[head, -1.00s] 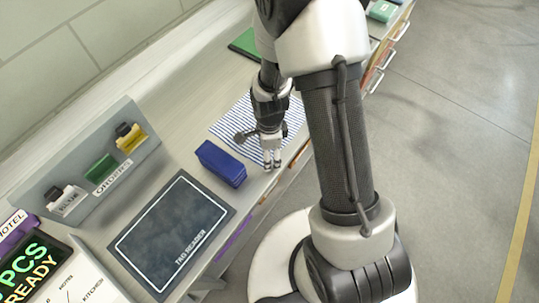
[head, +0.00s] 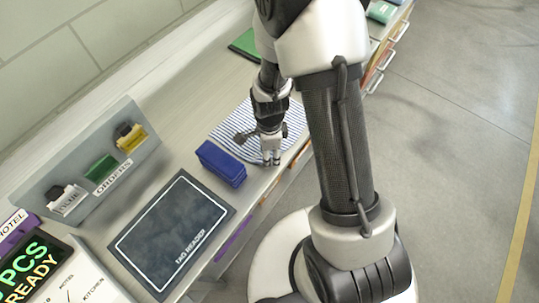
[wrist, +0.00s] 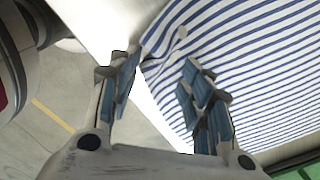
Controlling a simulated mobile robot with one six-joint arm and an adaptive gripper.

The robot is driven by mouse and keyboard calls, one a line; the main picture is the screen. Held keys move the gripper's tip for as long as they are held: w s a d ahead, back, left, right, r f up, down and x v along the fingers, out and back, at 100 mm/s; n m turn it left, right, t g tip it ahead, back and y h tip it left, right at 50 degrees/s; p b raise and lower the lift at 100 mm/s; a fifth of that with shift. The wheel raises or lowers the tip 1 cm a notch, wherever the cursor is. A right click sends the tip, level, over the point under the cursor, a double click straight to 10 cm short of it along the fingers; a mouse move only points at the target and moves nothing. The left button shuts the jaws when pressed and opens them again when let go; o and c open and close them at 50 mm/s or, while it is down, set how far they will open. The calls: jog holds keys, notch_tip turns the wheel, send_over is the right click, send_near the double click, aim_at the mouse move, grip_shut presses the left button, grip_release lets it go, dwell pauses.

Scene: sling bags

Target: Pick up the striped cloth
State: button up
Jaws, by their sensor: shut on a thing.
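The striped cloth (head: 232,129) is white with blue lines. It lies on the counter beneath and behind my gripper (head: 270,161) in the head view, partly hidden by my arm. In the wrist view the cloth (wrist: 255,65) fills the upper right, and its near corner reaches in between the fingers of my gripper (wrist: 155,80). My gripper is shut on this edge of the cloth, near the front edge of the counter. Most of the cloth is spread out beyond the fingers.
The dark tag reader pad (head: 172,236) lies nearer, beside an orders rack (head: 95,165) with coloured items. A green flat thing (head: 245,44) lies farther back. Open floor (head: 455,150) is at right.

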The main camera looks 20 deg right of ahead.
jog(key=shift+s+f, duration=0.1)
jog(key=shift+f, duration=0.1)
jog(key=r+p, duration=0.2)
jog(key=shift+w+r, duration=0.3)
jog(key=shift+r, duration=0.1)
jog(key=c, duration=0.6)
notch_tip(320, 180, up, 9)
jog(key=p, duration=0.7)
jog(key=shift+s+r, duration=0.1)
jog(key=shift+r, duration=0.1)
grip_shut()
notch_tip(320, 180, up, 27)
jog(key=p, duration=1.9)
jog(key=shift+p, duration=0.3)
